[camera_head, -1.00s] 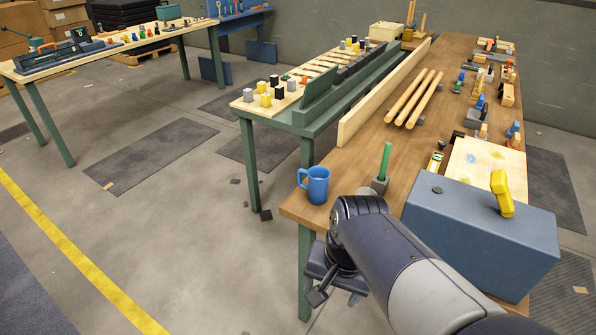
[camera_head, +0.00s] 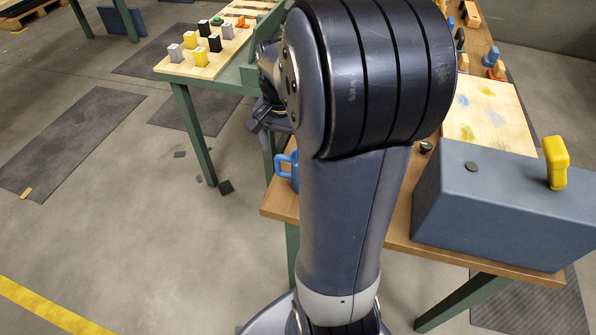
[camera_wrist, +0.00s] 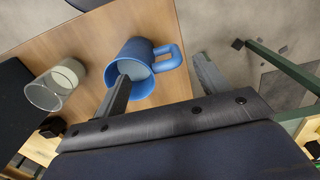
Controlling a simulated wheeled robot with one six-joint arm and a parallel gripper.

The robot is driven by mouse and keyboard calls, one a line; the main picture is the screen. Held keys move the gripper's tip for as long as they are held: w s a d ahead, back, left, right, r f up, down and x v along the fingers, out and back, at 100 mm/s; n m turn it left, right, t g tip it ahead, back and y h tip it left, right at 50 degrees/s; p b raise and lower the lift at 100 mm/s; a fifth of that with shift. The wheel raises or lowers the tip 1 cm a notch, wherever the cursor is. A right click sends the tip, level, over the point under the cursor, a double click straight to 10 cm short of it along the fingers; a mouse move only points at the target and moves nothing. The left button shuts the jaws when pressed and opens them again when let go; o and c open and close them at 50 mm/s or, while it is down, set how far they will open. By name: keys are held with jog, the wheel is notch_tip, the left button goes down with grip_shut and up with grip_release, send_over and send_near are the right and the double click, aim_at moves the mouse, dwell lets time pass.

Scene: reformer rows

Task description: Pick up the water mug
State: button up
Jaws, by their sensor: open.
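The blue mug (camera_wrist: 152,88) stands on the wooden bench in the wrist view, with a pale grey surface inside it. Its handle (camera_wrist: 172,57) points right, toward the bench edge. My gripper (camera_wrist: 160,67) is open. Its left finger crosses the view of the mug's mouth, and its right finger is beyond the handle; the handle shows between them. I cannot tell whether the left finger is inside the mug or above it. In the head view my arm hides most of the mug; its blue handle (camera_head: 281,165) shows at the bench's left edge.
A see-through cup (camera_wrist: 55,86) stands left of the mug. A blue-grey box (camera_head: 500,215) with a yellow handle sits on the brown bench (camera_head: 400,240) to the right. A green-legged table (camera_head: 185,115) with small blocks stands left, close to the bench. Open floor lies left.

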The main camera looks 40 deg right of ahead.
aim_at(284, 160)
jog(key=shift+w+d+f, duration=0.1)
jog(key=shift+w+f, duration=0.1)
jog(key=shift+f, duration=0.95)
jog(key=shift+w+d+f, duration=0.1)
jog(key=shift+w+f, duration=0.1)
jog(key=shift+f, duration=0.9)
jog(key=shift+w+d+f, duration=0.1)
jog(key=shift+w+f, duration=0.1)
jog(key=shift+f, duration=0.95)
jog(key=shift+c, duration=0.2)
jog(key=c, duration=1.2)
